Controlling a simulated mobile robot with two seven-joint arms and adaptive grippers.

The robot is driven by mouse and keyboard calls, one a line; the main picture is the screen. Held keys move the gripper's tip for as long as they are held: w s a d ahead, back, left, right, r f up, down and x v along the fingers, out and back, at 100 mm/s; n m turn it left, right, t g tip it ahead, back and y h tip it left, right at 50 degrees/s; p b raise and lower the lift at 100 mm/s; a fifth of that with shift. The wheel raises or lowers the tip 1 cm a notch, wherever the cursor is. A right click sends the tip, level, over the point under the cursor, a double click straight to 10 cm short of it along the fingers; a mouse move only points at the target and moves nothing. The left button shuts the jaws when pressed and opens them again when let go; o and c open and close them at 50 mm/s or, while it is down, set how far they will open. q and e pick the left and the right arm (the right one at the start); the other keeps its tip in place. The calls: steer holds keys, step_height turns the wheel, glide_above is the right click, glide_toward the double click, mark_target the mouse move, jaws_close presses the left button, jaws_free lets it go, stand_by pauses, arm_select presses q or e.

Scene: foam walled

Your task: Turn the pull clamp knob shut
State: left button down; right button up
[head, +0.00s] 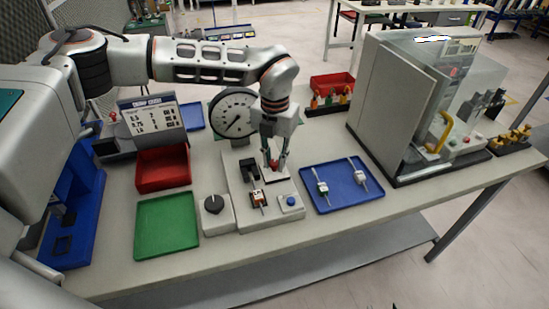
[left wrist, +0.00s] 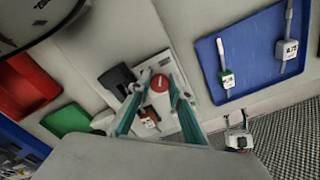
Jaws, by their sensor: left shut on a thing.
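The red pull clamp knob (left wrist: 159,84) sits on the pale test fixture (head: 229,179), which stands on the table. My left gripper (head: 275,163) reaches down from above, and its teal fingers are shut on the knob, one on each side. In the head view only a little red of the knob shows between the fingertips. A small tagged piece (head: 258,199) lies on the fixture just in front of the knob, beside a black block (head: 250,168). A pale two-pronged gripper, seemingly my right one (left wrist: 238,132), is past the table edge with its prongs apart.
A round dial gauge (head: 235,116) stands behind the fixture, close to my left arm. A blue tray (head: 338,200) with two tagged pieces lies right; green (head: 165,240) and red (head: 163,183) trays lie left.

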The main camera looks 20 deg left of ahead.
mark_target(275, 162)
arm_select(q)
steer(key=shift+m, duration=1.1)
steer(key=c, duration=1.8)
jaws_free()
steer(key=shift+r, duration=0.1)
step_height(275, 162, up, 12)
steer(key=shift+f, duration=0.1)
steer(key=shift+s, duration=0.1)
